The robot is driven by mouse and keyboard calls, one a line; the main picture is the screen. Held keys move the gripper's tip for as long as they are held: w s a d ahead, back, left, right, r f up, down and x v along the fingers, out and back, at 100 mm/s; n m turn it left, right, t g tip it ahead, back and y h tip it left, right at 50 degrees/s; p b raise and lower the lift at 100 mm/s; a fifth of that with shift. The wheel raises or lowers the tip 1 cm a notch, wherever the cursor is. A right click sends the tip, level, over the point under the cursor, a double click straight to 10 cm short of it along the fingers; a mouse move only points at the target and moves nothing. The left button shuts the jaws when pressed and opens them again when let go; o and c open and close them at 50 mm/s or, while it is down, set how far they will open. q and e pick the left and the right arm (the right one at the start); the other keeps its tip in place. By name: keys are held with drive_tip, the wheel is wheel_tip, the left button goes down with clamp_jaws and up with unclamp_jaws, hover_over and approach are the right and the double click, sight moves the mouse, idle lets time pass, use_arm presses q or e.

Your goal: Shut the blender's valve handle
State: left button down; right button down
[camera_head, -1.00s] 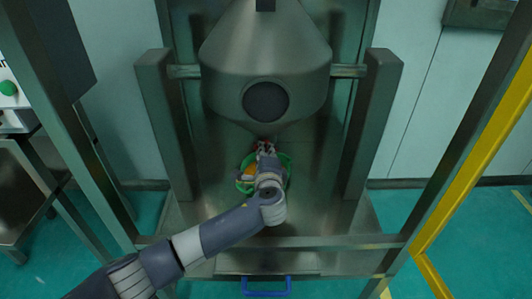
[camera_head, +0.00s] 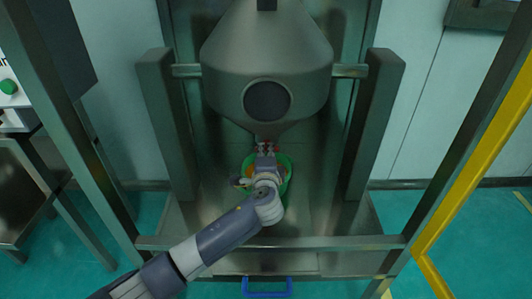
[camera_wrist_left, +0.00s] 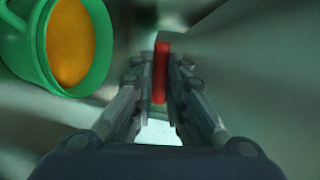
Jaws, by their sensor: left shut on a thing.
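The blender (camera_head: 266,58) is a grey metal vessel hung between two posts, tapering downward with a dark round port on its front. The red valve handle (camera_wrist_left: 161,72) shows in the left wrist view, between the fingers. My left gripper (camera_wrist_left: 160,88) is shut on the handle. In the head view my left gripper (camera_head: 266,148) is just under the blender's lower tip, where the handle is mostly hidden by the gripper. My right gripper is in neither view.
A green bucket (camera_wrist_left: 103,45) with orange contents stands under the blender's outlet, close beside the gripper; it also shows in the head view (camera_head: 285,175). Metal frame posts stand left and right, with a yellow post (camera_head: 470,150) at right. A blue handle (camera_head: 267,293) is at the front edge.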

use_arm(q)
drive_tip(key=c, duration=1.6)
unclamp_jaws()
drive_tip(key=shift+s, duration=0.1)
drive_tip(key=s+r, duration=0.2)
drive_tip(key=s, duration=0.9)
drive_tip(key=shift+s, duration=0.3)
drive_tip(key=shift+s, duration=0.1)
